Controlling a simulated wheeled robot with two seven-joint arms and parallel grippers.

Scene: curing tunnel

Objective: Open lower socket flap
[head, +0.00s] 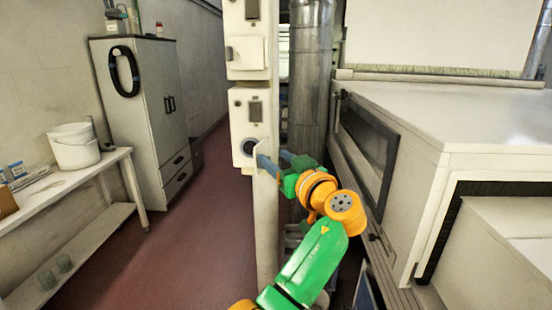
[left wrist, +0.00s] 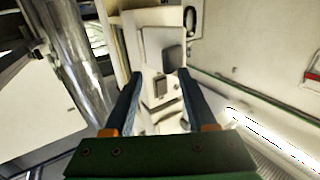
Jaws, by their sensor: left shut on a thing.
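The lower socket box (head: 251,112) is a pale box on a white post, left of centre in the head view. Its round dark-blue socket (head: 248,148) shows uncovered. The pale lower socket flap (head: 258,150) stands out from the box, seen nearly edge-on at the socket's right side. My left gripper (head: 269,158) has its blue fingers at this flap and is shut on it. In the left wrist view both fingers (left wrist: 159,75) reach toward the pale boxes; the exact contact is hard to make out. My right gripper is not in view.
An upper box with a pale flap (head: 246,52) sits above on the same post. A metal duct (head: 311,75) stands behind my arm. A large white machine (head: 450,120) fills the right. A cabinet (head: 142,110) and a bench (head: 70,185) stand left; the red floor between is clear.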

